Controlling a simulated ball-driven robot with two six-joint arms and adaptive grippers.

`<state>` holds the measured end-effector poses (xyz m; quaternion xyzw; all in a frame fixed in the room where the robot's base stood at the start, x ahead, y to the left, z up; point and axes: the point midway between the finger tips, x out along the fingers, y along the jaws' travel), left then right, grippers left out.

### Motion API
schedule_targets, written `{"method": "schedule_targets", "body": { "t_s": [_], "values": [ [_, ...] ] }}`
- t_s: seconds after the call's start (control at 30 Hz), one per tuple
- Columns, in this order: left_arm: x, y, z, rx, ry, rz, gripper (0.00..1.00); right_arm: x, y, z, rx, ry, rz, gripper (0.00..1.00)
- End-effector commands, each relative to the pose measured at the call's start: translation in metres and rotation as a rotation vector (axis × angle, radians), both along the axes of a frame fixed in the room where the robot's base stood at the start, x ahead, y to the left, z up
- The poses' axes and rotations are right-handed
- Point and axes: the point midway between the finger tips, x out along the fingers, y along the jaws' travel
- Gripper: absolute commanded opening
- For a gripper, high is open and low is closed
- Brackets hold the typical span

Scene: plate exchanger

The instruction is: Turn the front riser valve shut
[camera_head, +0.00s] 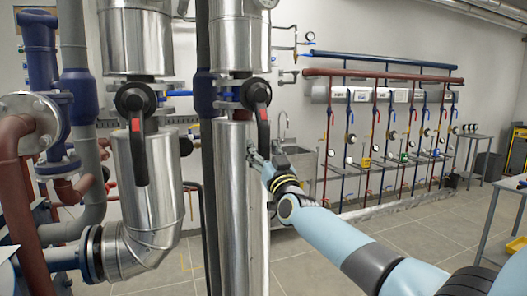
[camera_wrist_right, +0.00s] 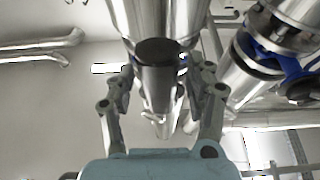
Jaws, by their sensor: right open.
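Two insulated silver risers each carry a valve with a black lever. The right-hand valve lever (camera_head: 262,125) hangs straight down along its riser (camera_head: 234,200). The left-hand valve lever (camera_head: 138,150) also hangs down. I cannot tell from the picture which is named the front one. My right gripper (camera_head: 256,157) is at the lower end of the right-hand lever, its tips partly hidden. In the right wrist view, the right gripper (camera_wrist_right: 160,88) is open, with fingers on either side of a dark-ended grey part (camera_wrist_right: 159,52), likely the lever. Contact is not clear. My left gripper is out of view.
Blue and red pipes with a flange (camera_head: 28,125) crowd the left. A manifold of red and blue pipes (camera_head: 385,75) runs along the back wall, with a sink (camera_head: 292,150) beside it. A table (camera_head: 505,205) stands at right. The tiled floor (camera_head: 420,230) between is clear.

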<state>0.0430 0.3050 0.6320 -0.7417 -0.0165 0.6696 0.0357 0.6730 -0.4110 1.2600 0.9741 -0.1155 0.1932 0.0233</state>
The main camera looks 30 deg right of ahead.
Motion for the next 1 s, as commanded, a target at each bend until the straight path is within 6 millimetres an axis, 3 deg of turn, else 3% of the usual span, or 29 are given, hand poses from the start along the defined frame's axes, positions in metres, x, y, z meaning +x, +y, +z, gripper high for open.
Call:
{"method": "schedule_targets", "body": {
  "t_s": [0.17,0.57,1.0],
  "values": [
    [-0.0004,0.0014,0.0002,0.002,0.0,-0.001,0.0,-0.0001,0.0002,0.0001,0.0,0.0,0.0,0.54],
    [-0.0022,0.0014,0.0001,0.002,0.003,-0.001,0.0,-0.0002,0.0002,0.0001,0.001,0.0,0.0,0.02],
    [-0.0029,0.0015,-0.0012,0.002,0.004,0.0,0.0,-0.0009,-0.0025,0.0001,-0.015,0.003,0.0,0.0]
  ]
}}
